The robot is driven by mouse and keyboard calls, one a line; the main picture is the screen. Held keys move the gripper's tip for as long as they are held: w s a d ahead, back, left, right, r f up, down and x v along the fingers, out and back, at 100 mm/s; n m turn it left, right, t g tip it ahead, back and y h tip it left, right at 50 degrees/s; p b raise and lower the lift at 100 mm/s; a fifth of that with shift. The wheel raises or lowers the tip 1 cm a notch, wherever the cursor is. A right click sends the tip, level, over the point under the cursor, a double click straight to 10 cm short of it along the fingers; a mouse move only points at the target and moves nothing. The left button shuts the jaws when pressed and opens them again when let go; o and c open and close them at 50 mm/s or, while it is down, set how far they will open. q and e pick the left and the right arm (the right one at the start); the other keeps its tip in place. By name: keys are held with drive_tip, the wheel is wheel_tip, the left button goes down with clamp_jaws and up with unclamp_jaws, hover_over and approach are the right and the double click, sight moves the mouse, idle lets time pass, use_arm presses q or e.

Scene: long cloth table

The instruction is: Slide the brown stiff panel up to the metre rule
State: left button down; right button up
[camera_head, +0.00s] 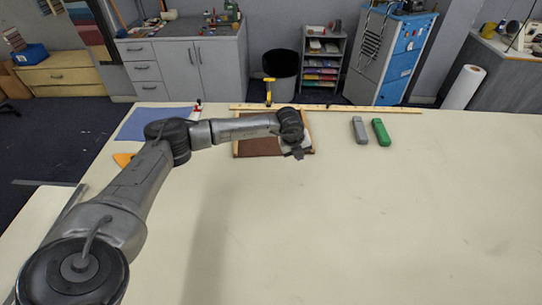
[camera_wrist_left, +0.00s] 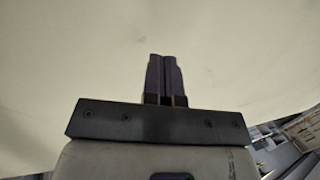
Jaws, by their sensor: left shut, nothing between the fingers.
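The brown stiff panel (camera_head: 258,148) lies flat on the cloth table with a lighter border, partly hidden by my left arm across its middle. The metre rule (camera_head: 350,108) is a long yellow strip along the far side of the table, just beyond the panel. I cannot tell whether the panel's far edge touches it. My left gripper (camera_head: 298,154) is at the panel's near right part, pointing down towards the table. In the left wrist view its fingers (camera_wrist_left: 164,76) are shut together and empty, with only pale cloth in front of them. My right gripper is not in view.
A yellow-handled tool (camera_head: 269,90) stands at the rule's far side. A blue sheet (camera_head: 140,125) and an orange piece (camera_head: 123,159) lie left. The near and right table (camera_head: 400,220) is clear.

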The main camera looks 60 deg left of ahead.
sight(270, 159)
use_arm(q)
drive_tip(key=s+a+f+n+g+y, duration=0.1)
drive_tip(key=s+a+n+g+y, duration=0.2)
drive_tip(key=a, duration=0.4)
drive_tip(key=shift+m, duration=0.3)
drive_tip(key=x, duration=0.3)
drive_tip(key=s+x, duration=0.1)
drive_tip(key=x, duration=0.5)
drive_tip(key=shift+s+d+f, duration=0.1)
drive_tip(key=shift+s+f, duration=0.1)
drive_tip(key=shift+f, duration=0.1)
drive_tip(key=a, duration=0.2)
drive_tip(key=shift+w+a+f, duration=0.25)
drive_tip(key=shift+w+a, duration=0.05)
drive_tip(key=shift+a, duration=0.05)
drive_tip(key=shift+w+a, duration=0.15)
drive_tip(key=shift+a, duration=0.5)
drive_tip(key=shift+a, duration=0.15)
